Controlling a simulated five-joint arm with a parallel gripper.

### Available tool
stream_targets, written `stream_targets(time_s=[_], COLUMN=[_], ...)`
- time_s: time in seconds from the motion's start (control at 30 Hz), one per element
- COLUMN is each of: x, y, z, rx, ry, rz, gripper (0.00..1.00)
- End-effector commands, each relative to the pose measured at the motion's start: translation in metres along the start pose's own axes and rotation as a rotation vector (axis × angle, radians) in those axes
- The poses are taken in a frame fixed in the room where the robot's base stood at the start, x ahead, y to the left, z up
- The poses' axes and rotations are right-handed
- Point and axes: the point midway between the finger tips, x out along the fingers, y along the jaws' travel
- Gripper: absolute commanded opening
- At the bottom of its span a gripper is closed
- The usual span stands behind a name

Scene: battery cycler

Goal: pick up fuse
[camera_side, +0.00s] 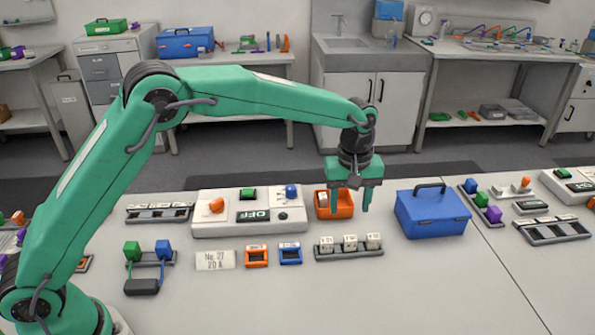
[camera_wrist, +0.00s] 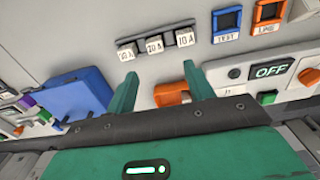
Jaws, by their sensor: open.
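Several white fuses sit upright in a dark rack (camera_side: 352,254); the middle fuse (camera_side: 350,242) has a fuse on each side. The same row shows in the wrist view, where the middle fuse (camera_wrist: 155,45) reads 20 A and the right one (camera_wrist: 185,38) reads 10 A. A label card (camera_side: 215,260) reads 20 A. My gripper (camera_side: 351,208) is open and empty, fingers pointing down, above the bench behind the rack. In the wrist view its fingertips (camera_wrist: 160,73) are apart, with the rack beyond them. One finger partly hides an orange bin (camera_side: 345,206) holding a white piece.
A blue toolbox (camera_side: 432,212) stands right of my gripper. A grey cycler unit (camera_side: 225,222) with an OFF display is at left. An orange holder (camera_side: 257,257) and a blue holder (camera_side: 290,255) lie left of the rack.

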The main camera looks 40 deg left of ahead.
Motion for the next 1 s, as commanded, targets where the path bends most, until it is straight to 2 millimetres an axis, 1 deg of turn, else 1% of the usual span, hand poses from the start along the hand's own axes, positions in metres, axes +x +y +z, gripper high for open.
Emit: stream_targets(time_s=[0.03,0.2,0.43,0.7,1.0], x=[0.007,0.015,0.019,0.039,0.045], y=[0.004,0.010,0.010,0.010,0.009], z=[0.002,0.004,0.004,0.004,0.004], rx=[-0.008,-0.027,-0.028,-0.027,-0.027], ry=[-0.003,-0.007,-0.007,-0.007,-0.007], rz=[-0.007,-0.016,-0.017,-0.016,-0.017], gripper=[0.53,0.53,0.53,0.53,0.53])
